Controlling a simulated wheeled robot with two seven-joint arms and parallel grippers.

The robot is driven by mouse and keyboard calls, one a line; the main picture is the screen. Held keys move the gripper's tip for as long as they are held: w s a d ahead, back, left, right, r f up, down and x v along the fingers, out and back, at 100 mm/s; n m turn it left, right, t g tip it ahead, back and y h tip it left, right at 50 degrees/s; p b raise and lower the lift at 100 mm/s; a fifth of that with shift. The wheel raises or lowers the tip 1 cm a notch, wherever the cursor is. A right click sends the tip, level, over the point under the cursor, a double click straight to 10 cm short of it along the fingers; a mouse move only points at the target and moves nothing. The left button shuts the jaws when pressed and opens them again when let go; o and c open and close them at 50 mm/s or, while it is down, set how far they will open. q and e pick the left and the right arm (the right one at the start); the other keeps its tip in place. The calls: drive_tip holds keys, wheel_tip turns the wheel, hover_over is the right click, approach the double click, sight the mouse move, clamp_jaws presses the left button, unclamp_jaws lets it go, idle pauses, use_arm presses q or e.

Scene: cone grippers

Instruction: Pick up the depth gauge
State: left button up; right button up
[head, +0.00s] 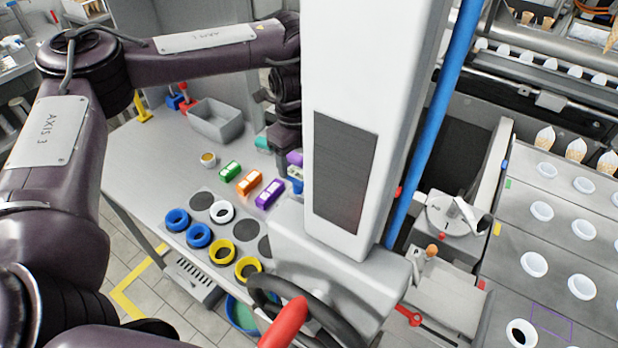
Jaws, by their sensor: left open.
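I cannot surely pick out the depth gauge in the head view. My left arm comes in from the left and reaches across the grey worktable (150,175). Its left gripper (294,168) points down over the table's right part, beside the white column. It is open; its fingers are small and partly hidden by the column. A small purple piece (295,158) and a small blue piece (296,184) show close to the gripper; I cannot tell whether they touch it. My right gripper is not in view.
Green (230,171), orange (249,182) and purple (269,194) blocks lie on the table. Blue, white and yellow rings (198,236) sit nearer. A grey bin (216,122) stands behind. The white column (345,130) blocks the table's right. Cups line the right counter (520,185).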

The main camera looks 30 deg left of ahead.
sight(297, 172)
use_arm(q)
drive_tip(key=shift+f, duration=0.4)
drive_tip(key=shift+s+f, duration=0.1)
drive_tip(key=shift+f, duration=0.3)
drive_tip(key=shift+s+f, duration=0.15)
drive_tip(key=shift+f, duration=0.2)
drive_tip(key=f+p, duration=0.2)
drive_tip(key=f, duration=0.1)
drive_tip(key=f+p, duration=0.1)
drive_tip(key=shift+d+f, duration=0.25)
drive_tip(key=shift+f, duration=0.35)
drive_tip(key=shift+c, duration=0.3)
clamp_jaws()
